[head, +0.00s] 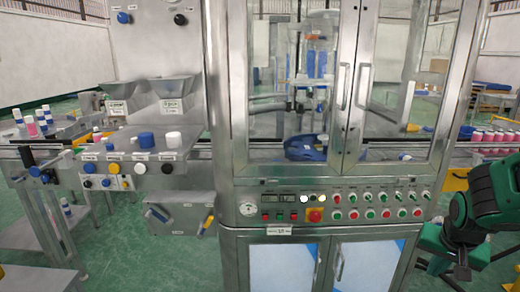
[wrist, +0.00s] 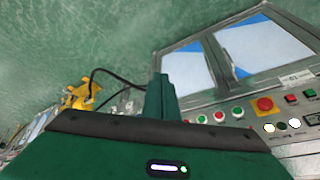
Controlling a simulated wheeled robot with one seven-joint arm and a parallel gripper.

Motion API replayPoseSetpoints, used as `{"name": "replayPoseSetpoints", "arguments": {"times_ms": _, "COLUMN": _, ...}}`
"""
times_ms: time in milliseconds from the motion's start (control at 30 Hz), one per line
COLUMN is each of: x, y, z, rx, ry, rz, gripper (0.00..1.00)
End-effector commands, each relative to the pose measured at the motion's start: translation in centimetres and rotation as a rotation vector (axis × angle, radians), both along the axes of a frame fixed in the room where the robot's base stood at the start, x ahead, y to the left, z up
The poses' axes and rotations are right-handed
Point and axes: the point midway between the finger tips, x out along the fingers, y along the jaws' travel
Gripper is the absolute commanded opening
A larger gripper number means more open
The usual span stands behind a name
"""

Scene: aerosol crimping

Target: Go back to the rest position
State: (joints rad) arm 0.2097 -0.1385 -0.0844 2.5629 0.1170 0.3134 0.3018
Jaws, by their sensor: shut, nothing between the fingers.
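My gripper shows in the wrist view as a dark green body with a narrow upright green finger part (wrist: 161,100) at its middle; it is shut with nothing held. It hangs in free air in front of the machine's control panel (wrist: 225,112), which appears tilted in that view. In the head view my green arm is folded at the right edge, beside the crimping machine (head: 237,150). I cannot make out the fingertips in the head view.
The machine has glass doors (head: 345,85), a red emergency button (head: 315,215) and rows of knobs. At left stands a side station with blue, white and yellow caps (head: 145,140). Pink bottles (head: 495,137) stand at the right behind my arm.

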Motion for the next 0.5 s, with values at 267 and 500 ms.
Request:
{"name": "replayPoseSetpoints", "arguments": {"times_ms": 267, "x": -11.4, "y": 0.8, "z": 4.1, "rx": 0.095, "ry": 0.226, "rz": 0.045, "gripper": 0.0}}
{"name": "replayPoseSetpoints", "arguments": {"times_ms": 500, "x": -17.5, "y": 2.5, "z": 6.0, "rx": 0.19, "ry": 0.335, "rz": 0.09, "gripper": 0.0}}
